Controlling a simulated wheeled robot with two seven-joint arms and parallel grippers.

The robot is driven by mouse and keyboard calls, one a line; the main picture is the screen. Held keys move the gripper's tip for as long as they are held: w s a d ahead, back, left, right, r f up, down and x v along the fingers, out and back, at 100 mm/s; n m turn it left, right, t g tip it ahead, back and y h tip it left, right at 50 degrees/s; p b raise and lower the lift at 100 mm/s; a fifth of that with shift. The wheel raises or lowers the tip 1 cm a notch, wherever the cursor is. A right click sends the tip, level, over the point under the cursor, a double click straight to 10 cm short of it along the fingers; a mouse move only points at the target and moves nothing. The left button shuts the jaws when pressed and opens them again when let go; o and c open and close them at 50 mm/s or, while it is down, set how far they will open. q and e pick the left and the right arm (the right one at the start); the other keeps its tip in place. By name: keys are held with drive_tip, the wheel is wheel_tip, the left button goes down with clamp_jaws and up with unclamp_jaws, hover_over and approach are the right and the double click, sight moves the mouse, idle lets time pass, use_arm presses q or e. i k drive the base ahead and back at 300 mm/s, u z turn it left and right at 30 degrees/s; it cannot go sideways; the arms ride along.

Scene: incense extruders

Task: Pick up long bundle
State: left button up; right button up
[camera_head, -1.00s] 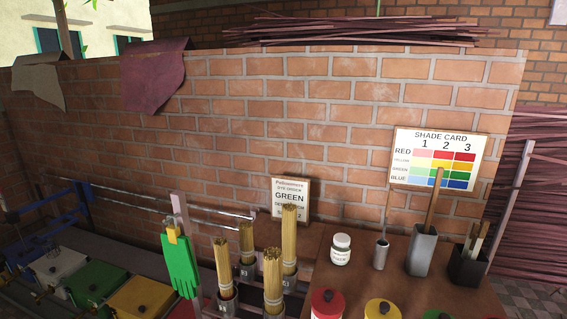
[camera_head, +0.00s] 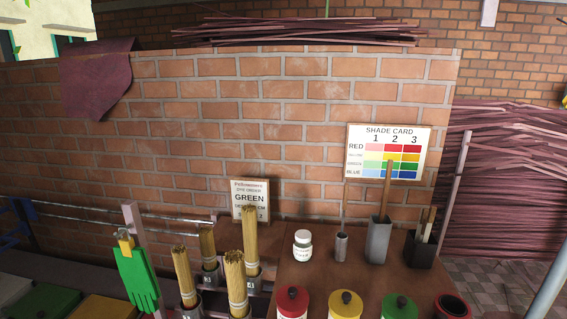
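Several straw-coloured bundles stand upright in grey numbered cups left of the brown table. The tallest-looking bundle (camera_head: 250,230) is at the back right of the group. A front bundle (camera_head: 236,278) stands in front of it, another bundle (camera_head: 184,272) is at the left, and a shorter-looking bundle (camera_head: 207,243) is at the back left. Their lower ends are hidden in the cups, so true lengths cannot be told. An order sign (camera_head: 250,201) behind them reads GREEN, with smaller text partly covered by a bundle. Neither of my grippers is in view.
A green glove (camera_head: 136,277) hangs on a post to the left. The brown table (camera_head: 330,271) holds a white jar (camera_head: 303,246), red (camera_head: 292,300), yellow (camera_head: 345,303) and green-lidded pots (camera_head: 398,306), and a grey holder (camera_head: 378,241). A shade card (camera_head: 389,152) is behind.

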sight(249, 214)
drive_tip(key=k, duration=1.3)
drive_tip(key=z, duration=0.6)
drive_tip(key=i, duration=1.8)
drive_tip(key=u, duration=0.6)
